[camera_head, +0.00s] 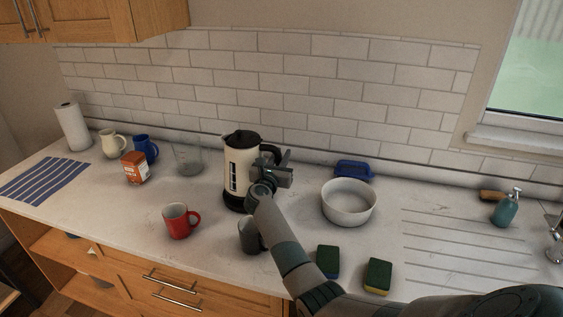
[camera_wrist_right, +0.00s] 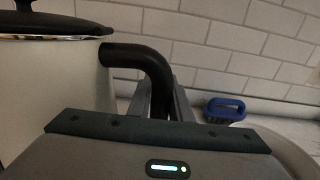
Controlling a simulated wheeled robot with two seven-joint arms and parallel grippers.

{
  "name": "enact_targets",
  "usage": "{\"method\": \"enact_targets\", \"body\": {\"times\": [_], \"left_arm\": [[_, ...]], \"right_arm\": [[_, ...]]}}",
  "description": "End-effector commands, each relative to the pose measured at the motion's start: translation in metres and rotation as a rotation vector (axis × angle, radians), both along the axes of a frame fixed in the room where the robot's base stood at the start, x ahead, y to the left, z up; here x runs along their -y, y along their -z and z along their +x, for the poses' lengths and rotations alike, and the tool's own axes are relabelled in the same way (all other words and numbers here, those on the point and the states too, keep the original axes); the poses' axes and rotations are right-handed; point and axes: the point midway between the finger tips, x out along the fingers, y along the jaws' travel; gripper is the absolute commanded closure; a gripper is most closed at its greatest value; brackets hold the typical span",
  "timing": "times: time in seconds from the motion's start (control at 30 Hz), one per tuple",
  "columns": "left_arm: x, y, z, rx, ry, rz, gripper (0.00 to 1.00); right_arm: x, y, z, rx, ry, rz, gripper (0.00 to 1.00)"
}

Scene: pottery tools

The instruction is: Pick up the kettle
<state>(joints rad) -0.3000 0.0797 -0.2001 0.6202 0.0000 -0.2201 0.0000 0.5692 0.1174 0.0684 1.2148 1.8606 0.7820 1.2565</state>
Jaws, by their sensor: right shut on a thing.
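The kettle (camera_head: 237,167) is cream with a black lid, black base and black handle, and stands upright on the counter. In the right wrist view its pale body (camera_wrist_right: 50,85) fills the left side, and its black handle (camera_wrist_right: 140,54) curves down between the gripper fingers. My right gripper (camera_head: 277,170) is at the kettle's right side, shut on the handle. It also shows in the right wrist view (camera_wrist_right: 165,100). The lower part of the handle is hidden behind the gripper. My left gripper is not in view.
A red mug (camera_head: 177,222) and a dark mug (camera_head: 249,236) stand in front of the kettle. A white bowl (camera_head: 348,203) and a blue brush (camera_head: 353,170) are to its right. Two sponges (camera_head: 327,262) lie near the front edge. A glass container (camera_head: 187,160) stands to the left.

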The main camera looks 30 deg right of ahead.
Motion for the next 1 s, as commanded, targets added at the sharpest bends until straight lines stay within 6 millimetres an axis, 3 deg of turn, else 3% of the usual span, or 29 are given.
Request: {"method": "enact_targets", "body": {"times": [0.1, 1.0], "left_arm": [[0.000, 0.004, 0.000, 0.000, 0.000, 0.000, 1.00], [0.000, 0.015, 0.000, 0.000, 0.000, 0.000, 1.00]], "right_arm": [[-0.001, -0.014, 0.001, 0.012, -0.001, 0.001, 1.00], [-0.036, -0.055, -0.062, 0.010, 0.000, 0.001, 1.00]]}}
